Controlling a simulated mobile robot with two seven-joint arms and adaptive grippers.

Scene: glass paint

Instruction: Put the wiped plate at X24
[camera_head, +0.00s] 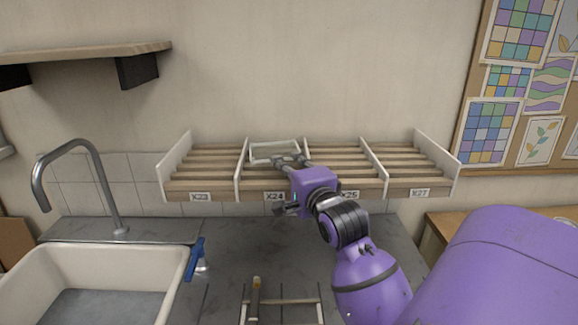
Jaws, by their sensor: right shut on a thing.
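The plate (263,153) shows as a pale-rimmed rectangle over the X24 bay of the slatted rack (207,170). The X24 label (274,197) is on the rack's front edge, below the plate. My right gripper (287,161) is shut on the plate's near edge, with its purple wrist above the rack front. Whether the plate touches the slats I cannot tell. My left gripper is not in view.
A sink (170,262) with a tap (85,145) is at left. A blue-handled tool (195,258) and a small rack (300,301) stand on the dark counter.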

